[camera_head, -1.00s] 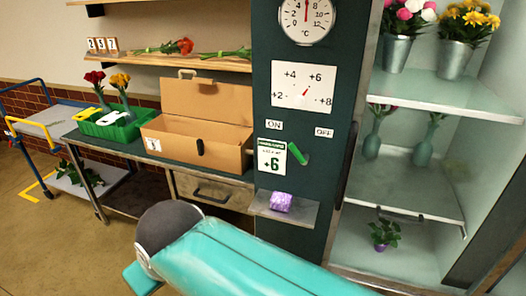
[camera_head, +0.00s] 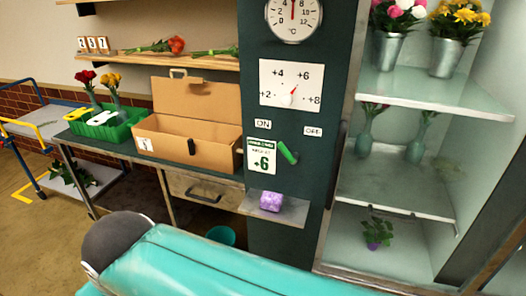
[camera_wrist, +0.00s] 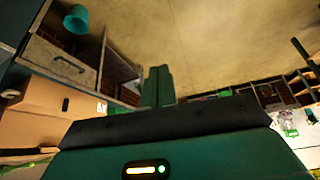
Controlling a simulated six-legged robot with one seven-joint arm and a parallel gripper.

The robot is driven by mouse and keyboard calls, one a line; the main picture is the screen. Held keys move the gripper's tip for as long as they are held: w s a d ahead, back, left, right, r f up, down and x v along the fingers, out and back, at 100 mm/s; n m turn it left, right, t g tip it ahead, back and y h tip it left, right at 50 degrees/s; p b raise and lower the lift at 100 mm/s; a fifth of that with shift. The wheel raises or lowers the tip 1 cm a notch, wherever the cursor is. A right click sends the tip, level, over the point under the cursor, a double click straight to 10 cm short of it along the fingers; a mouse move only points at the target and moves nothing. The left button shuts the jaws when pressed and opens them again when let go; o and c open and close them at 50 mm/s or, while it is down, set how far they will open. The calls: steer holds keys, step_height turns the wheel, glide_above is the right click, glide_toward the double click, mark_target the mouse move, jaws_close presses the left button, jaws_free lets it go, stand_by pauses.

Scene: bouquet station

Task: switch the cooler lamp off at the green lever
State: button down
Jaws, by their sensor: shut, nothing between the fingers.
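The green lever (camera_head: 287,153) is on the dark panel beside the open cooler. It is tilted, its upper end leaning left toward the ON label (camera_head: 263,124); the OFF label (camera_head: 313,131) is up and to its right. The cooler (camera_head: 395,183) looks bright inside, but its lamp is not visible. My gripper (camera_wrist: 158,85) shows in the wrist view with its green fingers together and empty, over the floor and apart from the lever. The lever is not seen in the wrist view.
A small shelf (camera_head: 292,214) with a purple block (camera_head: 271,201) juts out below the lever. An open cardboard box (camera_head: 165,140) stands on the bench to the left. A teal bucket (camera_head: 221,235) is under the bench; it also shows in the wrist view (camera_wrist: 76,20).

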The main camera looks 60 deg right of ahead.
steer(key=d+f+m+g+h, duration=0.1)
steer(key=d+f+g+h, duration=0.15)
steer(key=d, duration=0.45)
steer(key=s+d+f+g+h, duration=0.1)
steer(key=d+g+h, duration=0.25)
steer(key=d, duration=0.45)
steer(key=d+f+m+g+h, duration=0.1)
steer(key=d+f+g+h, duration=0.2)
steer(key=d, duration=0.4)
steer(key=w+d+r+n+g+h, duration=0.1)
steer(key=w+d+g+h, duration=0.1)
steer(key=d+h, duration=0.3)
steer(key=w+d+r+n+g+h, duration=0.1)
steer(key=d+h, duration=0.4)
steer(key=d, duration=0.6)
steer(key=shift+w+d+n+g+h, duration=0.15)
steer(key=shift+w+n+g+h, duration=0.15)
steer(key=shift+w+g, duration=0.6)
steer(key=shift+w, duration=0.1)
steer(key=s+a+r+x, duration=0.1)
steer(key=s+x, duration=0.1)
steer(key=x, duration=1.1)
steer(key=shift+a, duration=0.15)
